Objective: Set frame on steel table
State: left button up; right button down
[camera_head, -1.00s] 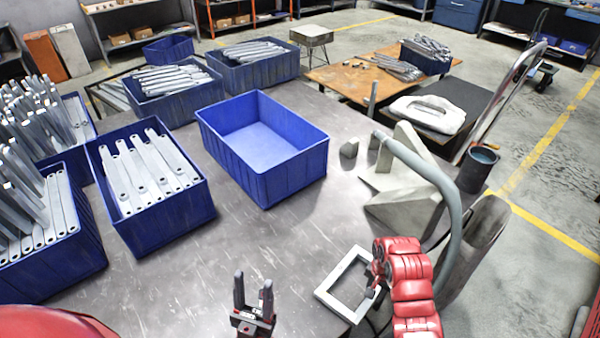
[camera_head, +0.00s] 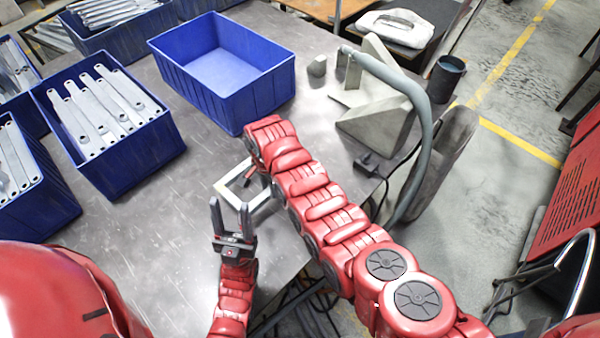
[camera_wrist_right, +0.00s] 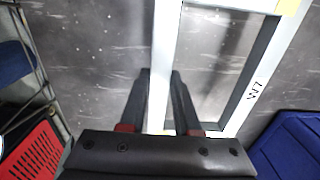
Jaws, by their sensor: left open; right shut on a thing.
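The frame is a pale rectangular frame (camera_head: 226,188) with an open middle, over the steel table (camera_head: 180,235) near its front right part. My right gripper (camera_head: 251,178) is shut on one of its bars; the head view partly hides this behind my red right arm. In the right wrist view the bar of the frame (camera_wrist_right: 166,45) runs between the two dark fingers of my right gripper (camera_wrist_right: 160,76). I cannot tell if the frame touches the table. My left gripper (camera_head: 230,206) is open and empty, its fingers pointing up just in front of the frame.
An empty blue bin (camera_head: 262,88) stands behind the frame. A blue bin of metal brackets (camera_head: 150,150) stands at left, with more bins beyond. Grey angled blocks (camera_head: 375,125), a curved grey pipe (camera_head: 425,120) and a dark cup (camera_head: 445,80) are at right. The table's left front is clear.

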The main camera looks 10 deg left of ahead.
jog(key=d+p, duration=0.2)
jog(key=d, duration=0.3)
jog(key=w+d+p, duration=0.1)
jog(key=d+p, duration=0.1)
jog(key=d, duration=0.3)
jog(key=d+f+p, duration=0.1)
jog(key=d+p, duration=0.1)
jog(key=d, duration=0.3)
jog(key=shift+w, duration=0.35)
jog(key=shift+d+f, duration=0.25)
jog(key=shift+d, duration=0.05)
jog(key=shift+f+p, duration=0.45)
jog(key=shift+f, duration=0.2)
jog(key=shift+w+f, duration=0.1)
jog(key=shift+f, duration=0.9)
jog(key=shift+f, duration=0.1)
jog(key=c, duration=0.6)
grip_release()
